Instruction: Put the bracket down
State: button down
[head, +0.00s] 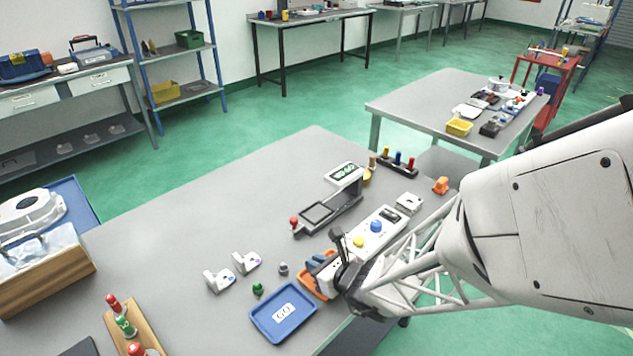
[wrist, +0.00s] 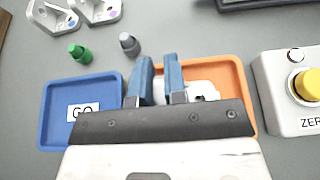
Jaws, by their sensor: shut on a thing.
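My gripper (head: 318,264) is low over the orange tray (head: 307,286) near the table's front edge. In the wrist view its two blue fingers (wrist: 160,80) are shut on a pale grey bracket (wrist: 203,88), which shows mostly to the right of the fingers, over the orange tray (wrist: 243,78). The rest of the bracket is hidden by the fingers and the dark gripper body. I cannot tell whether it touches the tray floor. The blue tray (head: 283,312) marked GO is empty, just left of the orange tray.
Two other brackets (head: 218,280) (head: 246,263) stand on the table, left of a green plug (head: 258,289) and a grey plug (head: 283,268). A control box (head: 372,236) with yellow and blue buttons is close on the right. A scale (head: 330,206) stands behind. The table's middle left is clear.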

jog(key=shift+f, duration=0.15)
jog(key=c, duration=1.2)
grip_release()
jog(key=shift+o, duration=0.2)
jog(key=shift+d+r, duration=0.1)
jog(key=shift+r, duration=0.15)
jog(key=shift+v, duration=5.9)
jog(key=shift+s, duration=0.1)
jog(key=shift+r, duration=0.1)
